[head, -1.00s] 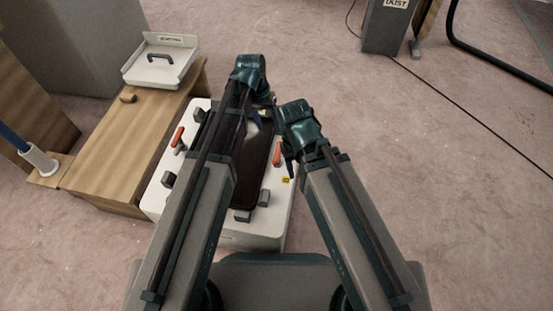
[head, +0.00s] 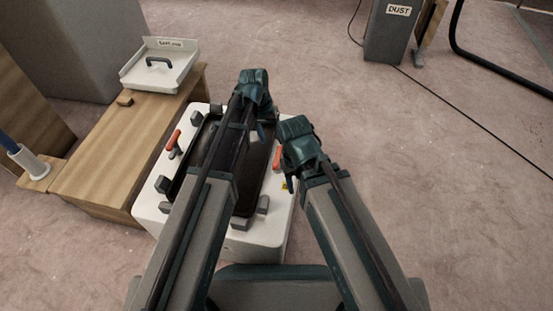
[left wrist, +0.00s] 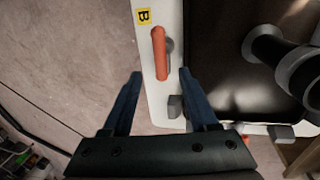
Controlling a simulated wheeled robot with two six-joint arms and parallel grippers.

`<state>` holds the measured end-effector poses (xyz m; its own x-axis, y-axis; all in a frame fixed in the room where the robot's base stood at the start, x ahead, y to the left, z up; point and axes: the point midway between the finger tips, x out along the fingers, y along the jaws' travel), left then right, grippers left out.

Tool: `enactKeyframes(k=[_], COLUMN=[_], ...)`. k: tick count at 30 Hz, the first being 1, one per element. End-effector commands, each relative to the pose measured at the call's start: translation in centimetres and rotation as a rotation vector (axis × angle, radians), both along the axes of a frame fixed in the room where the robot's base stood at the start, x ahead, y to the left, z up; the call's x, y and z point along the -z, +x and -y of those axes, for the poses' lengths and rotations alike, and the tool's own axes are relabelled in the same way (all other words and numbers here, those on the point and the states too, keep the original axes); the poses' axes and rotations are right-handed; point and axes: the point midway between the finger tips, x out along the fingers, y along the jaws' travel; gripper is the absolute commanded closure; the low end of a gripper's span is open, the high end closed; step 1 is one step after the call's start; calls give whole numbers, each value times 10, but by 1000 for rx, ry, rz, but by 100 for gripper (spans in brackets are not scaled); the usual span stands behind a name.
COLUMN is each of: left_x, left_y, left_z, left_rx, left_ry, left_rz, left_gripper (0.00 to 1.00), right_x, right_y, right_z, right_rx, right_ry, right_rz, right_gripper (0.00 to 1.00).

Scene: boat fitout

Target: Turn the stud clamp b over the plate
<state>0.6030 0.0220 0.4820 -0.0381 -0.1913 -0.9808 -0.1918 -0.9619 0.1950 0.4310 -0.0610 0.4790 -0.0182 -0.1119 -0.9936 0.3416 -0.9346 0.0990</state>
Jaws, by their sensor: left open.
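The stud clamp b (head: 277,157) has an orange handle and sits on the right rim of a white box (head: 262,240). In the left wrist view its handle (left wrist: 160,52) lies along the rim below a yellow B label (left wrist: 143,16), parallel to the plate's edge and not over it. The dark plate (left wrist: 225,90) fills the box top; in the head view my arms partly cover it. My left gripper (left wrist: 157,80) is open and empty, its fingertips just short of the handle's end, one on each side. My right gripper (head: 289,178) is close by; its fingers are mostly hidden.
Another orange-handled clamp (head: 173,141) is on the box's left side. Several grey blocks (head: 163,184) surround the plate. A wooden bench (head: 130,150) with a white tray (head: 160,80) stands left. A dust bin (head: 388,40) stands at the back. Floor on the right is mostly clear.

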Motion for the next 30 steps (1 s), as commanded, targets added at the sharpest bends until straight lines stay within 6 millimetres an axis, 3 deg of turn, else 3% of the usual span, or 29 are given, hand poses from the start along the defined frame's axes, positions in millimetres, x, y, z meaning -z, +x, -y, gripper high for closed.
enactKeyframes(k=[1, 15, 28, 30], left_x=[15, 78, 85, 85], left_y=[0, -3, -3, -3], left_z=[2, 14, 17, 17], left_rx=[1, 0, 0, 0], left_ry=[0, 0, 0, 0], left_rz=[0, 0, 0, 0], left_gripper=[41, 41, 41, 50], right_x=[15, 78, 85, 85], right_y=[0, 0, 0, 0], right_z=[0, 0, 0, 0], right_rx=[-1, 15, 16, 16], right_ry=[1, 1, 1, 1], right_rz=[0, 2, 2, 2], right_gripper=[50, 50, 50, 50])
